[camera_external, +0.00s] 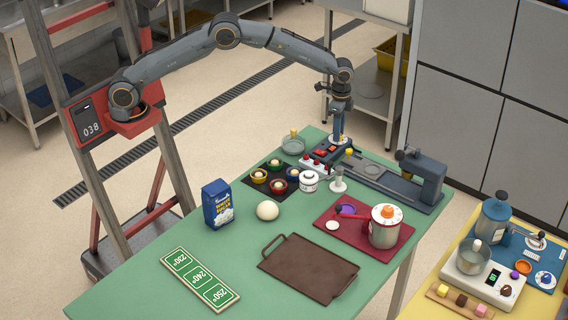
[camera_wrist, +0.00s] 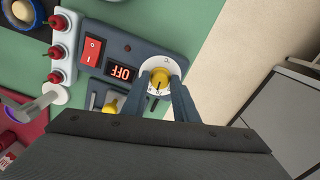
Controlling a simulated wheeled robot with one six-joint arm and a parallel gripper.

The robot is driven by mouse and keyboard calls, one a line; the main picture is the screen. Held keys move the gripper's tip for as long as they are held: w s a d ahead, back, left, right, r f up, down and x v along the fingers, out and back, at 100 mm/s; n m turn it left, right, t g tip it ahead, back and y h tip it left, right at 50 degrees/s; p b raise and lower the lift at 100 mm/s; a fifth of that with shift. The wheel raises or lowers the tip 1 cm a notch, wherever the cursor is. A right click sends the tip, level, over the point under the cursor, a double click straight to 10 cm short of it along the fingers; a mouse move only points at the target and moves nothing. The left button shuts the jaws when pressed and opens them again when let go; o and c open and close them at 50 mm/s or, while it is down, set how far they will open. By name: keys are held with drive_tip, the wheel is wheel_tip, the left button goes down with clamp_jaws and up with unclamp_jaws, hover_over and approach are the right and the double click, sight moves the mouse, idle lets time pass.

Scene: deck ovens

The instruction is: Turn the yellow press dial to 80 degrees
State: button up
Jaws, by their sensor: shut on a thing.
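The yellow dial (camera_wrist: 156,68) sits at the end of the dark control panel in the wrist view, with a pale marked face below its yellow part. My gripper (camera_wrist: 164,88) is shut on the dial, one finger on each side. The fingers hide part of the rim, and the marks are too small to read surely. In the external view my gripper (camera_external: 339,128) points down at the panel at the table's back edge.
The press (camera_external: 425,175) stands right of the panel, with a yellow knob (camera_external: 349,152) near its rail.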

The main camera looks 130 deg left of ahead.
drive_tip(key=m, duration=0.4)
drive_tip(key=shift+m, duration=0.7)
drive_tip(key=o, duration=1.1)
drive_tip(key=shift+c, duration=0.2)
wheel_tip(320, 180, up, 8)
drive_tip(key=shift+f+b, duration=0.1)
drive_tip(key=shift+b, duration=0.85)
